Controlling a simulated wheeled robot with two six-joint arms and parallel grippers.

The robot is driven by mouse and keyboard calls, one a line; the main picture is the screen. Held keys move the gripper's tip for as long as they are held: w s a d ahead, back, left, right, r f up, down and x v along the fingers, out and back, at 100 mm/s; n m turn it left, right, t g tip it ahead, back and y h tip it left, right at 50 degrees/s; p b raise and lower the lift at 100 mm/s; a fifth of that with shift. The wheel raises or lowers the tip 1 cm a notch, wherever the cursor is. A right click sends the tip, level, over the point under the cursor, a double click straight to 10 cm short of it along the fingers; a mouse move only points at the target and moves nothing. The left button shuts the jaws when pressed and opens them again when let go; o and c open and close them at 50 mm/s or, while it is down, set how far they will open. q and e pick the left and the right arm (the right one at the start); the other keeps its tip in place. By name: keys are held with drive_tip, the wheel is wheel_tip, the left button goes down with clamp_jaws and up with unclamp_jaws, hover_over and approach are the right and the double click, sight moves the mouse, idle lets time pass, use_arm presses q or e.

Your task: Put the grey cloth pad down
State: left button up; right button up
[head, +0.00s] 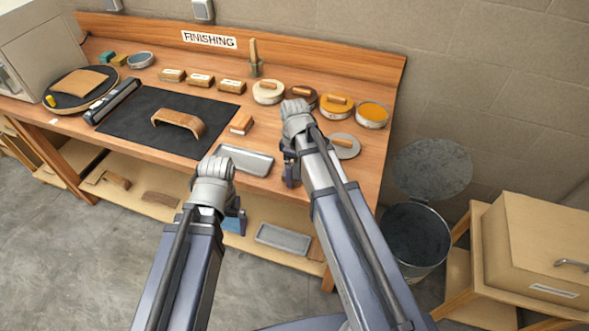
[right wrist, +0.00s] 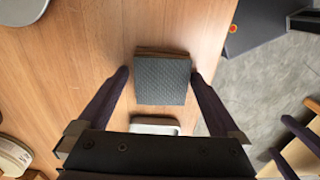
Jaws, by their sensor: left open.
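The grey cloth pad (right wrist: 162,82) is a dark, textured square with a brown layer at its far edge, seen in the right wrist view. My right gripper (right wrist: 160,76) has its fingers on either side of the pad, close against it. In the head view my right gripper (head: 291,172) is over the front edge of the bench, and the pad is hidden there. I cannot tell how far the pad is above the wood. My left gripper (head: 238,215) is open and empty, in front of the bench edge.
The bench (head: 160,72) holds a black mat (head: 135,128) with a bent wooden piece (head: 180,122), a metal tray (head: 245,160), a grey disc (head: 345,147) and several round tins along the right. A bin (head: 415,240) stands right of the bench. Bare wood shows left of the pad.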

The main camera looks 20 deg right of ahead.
sight(295, 170)
wheel_tip(295, 170, up, 12)
drive_tip(key=p, duration=1.2)
drive_tip(key=shift+r, duration=0.2)
drive_tip(key=shift+f, duration=0.1)
wheel_tip(295, 170, down, 12)
drive_tip(key=b, duration=1.2)
drive_tip(key=shift+f, duration=0.1)
drive_tip(key=shift+r, duration=0.2)
